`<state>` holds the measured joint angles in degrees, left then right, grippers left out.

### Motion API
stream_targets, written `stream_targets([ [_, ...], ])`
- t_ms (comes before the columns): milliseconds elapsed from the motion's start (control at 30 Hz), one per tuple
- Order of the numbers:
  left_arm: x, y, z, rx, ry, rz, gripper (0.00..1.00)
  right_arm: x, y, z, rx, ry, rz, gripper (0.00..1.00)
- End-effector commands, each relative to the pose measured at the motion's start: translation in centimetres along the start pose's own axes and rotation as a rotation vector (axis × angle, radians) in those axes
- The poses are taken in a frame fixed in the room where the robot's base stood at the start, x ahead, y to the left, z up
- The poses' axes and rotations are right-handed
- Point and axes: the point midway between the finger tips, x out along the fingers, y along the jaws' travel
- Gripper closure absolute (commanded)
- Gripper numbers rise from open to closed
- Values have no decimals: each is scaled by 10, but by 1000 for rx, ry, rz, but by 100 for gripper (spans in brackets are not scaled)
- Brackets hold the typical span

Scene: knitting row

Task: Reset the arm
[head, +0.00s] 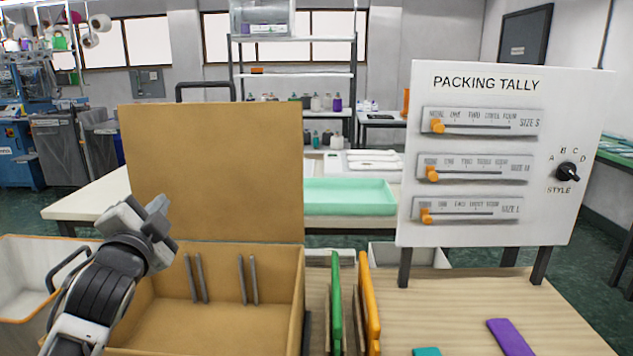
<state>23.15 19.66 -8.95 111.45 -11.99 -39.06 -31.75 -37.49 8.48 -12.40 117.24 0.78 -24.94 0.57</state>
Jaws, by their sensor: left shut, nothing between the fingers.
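My left gripper (146,228) is raised at the left, in front of the open brown box and its upright lid. Its fingers are shut with nothing between them. The box (205,325) has its lid (215,170) standing up at the back, and two pairs of grey upright bars (248,280) stand along its inner back wall. My right gripper is not in view.
A white PACKING TALLY board (490,150) with three orange-knobbed sliders and a black dial stands at the right. Green (336,300) and orange (368,305) upright panels stand beside the box. A purple piece (509,337) and a teal piece (426,351) lie on the wooden table (450,310).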

Motion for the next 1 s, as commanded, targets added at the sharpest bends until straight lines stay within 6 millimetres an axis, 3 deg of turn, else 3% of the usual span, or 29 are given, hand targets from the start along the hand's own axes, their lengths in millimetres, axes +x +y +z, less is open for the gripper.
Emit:
stream_targets([
  [33,-17,33,12,-61,-49,81,100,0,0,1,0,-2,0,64],
  [200,-95,129,52,-286,-274,350,100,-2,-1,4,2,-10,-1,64],
  [300,-153,174,70,-407,-429,495,100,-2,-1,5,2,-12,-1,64],
  [400,-207,204,82,-501,-576,609,100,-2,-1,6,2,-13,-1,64],
  [600,-288,234,92,-617,-798,754,100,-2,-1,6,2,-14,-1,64],
  [800,-352,246,95,-689,-979,851,100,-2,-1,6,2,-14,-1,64],
  [967,-398,249,94,-732,-1114,914,100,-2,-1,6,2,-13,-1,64],
  [1000,-388,256,94,-740,-1074,899,100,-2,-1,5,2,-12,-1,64],
])
